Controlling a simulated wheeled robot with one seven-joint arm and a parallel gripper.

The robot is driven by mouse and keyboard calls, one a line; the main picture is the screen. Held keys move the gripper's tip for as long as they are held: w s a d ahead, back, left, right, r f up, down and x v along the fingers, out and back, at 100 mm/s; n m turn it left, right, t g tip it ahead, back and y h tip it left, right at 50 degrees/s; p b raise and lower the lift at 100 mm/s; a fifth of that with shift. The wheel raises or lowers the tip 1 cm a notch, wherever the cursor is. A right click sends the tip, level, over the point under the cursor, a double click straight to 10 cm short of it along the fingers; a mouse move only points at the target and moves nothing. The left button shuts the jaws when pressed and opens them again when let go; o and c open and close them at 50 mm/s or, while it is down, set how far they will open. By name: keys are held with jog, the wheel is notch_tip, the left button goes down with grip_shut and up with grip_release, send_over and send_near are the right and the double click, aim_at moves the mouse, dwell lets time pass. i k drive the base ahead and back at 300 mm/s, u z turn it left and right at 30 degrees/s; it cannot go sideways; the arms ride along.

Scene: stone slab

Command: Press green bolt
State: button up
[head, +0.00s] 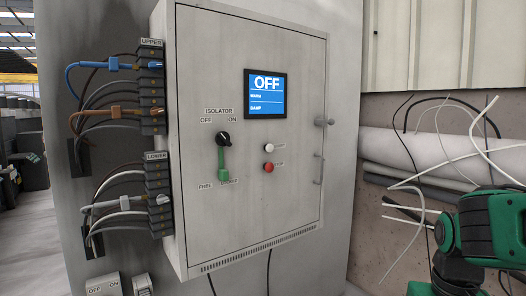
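The green bolt (222,163) is on the front of the grey cabinet (290,205), directly below a black round isolator knob (222,139). It looks like an upright green bar, with a green piece at its lower end between the labels FREE and a partly covered one that seems to read LOCKED. The knob sits below the words OFF and ON. My gripper is not seen; only green and black links of my arm show at the lower right, well away from the bolt.
A blue screen (266,94) reads OFF. A white button (269,147) and a red button (268,167) sit right of the bolt. Terminal blocks (158,190) with cables line the cabinet's left side. Loose wires (418,215) hang at right. The space before the cabinet door looks clear.

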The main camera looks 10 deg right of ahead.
aim_at(222, 173)
jog(key=k, duration=1.25)
jog(key=z, duration=0.5)
jog(key=i, duration=2.35)
jog(key=u, duration=0.8)
jog(key=i, duration=0.4)
jog(key=u, duration=0.4)
